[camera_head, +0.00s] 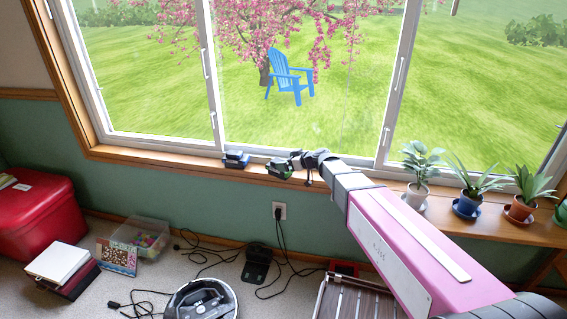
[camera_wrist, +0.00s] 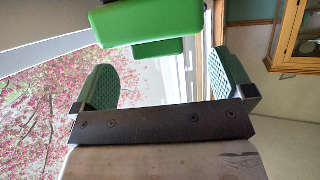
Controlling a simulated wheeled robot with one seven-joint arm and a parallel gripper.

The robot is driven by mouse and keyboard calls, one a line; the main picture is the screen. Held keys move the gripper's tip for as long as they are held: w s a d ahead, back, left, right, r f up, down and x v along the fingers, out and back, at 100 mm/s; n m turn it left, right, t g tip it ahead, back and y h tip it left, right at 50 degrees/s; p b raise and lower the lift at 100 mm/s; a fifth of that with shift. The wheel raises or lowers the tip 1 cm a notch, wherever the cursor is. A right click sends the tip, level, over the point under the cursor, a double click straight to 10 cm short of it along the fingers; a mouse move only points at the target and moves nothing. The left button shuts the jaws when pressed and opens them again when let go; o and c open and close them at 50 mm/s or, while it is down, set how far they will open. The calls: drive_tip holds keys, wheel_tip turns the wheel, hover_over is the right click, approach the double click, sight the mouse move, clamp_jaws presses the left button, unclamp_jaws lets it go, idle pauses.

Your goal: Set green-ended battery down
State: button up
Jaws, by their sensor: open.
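The green-ended battery (camera_head: 279,168) sits on the wooden window sill, just left of my gripper (camera_head: 298,160). In the wrist view its bright green end (camera_wrist: 145,22) fills the top of the picture, just beyond the fingertips. My gripper in the wrist view (camera_wrist: 165,68) is open, with its two green textured pads wide apart and nothing visible between them. A small gap shows between the pads and the green end. The battery's underside contact with the sill is too small to make out.
A blue-ended battery (camera_head: 236,159) stands on the sill to the left. Potted plants (camera_head: 420,165) line the sill to the right. The window glass is close behind. Below are a black charger (camera_head: 257,265) with cables, a clear bin (camera_head: 140,238) and a red chest (camera_head: 38,215).

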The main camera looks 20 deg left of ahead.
drive_tip(key=v, duration=0.9)
drive_tip(key=shift+d, duration=0.2)
drive_tip(key=shift+s, duration=0.15)
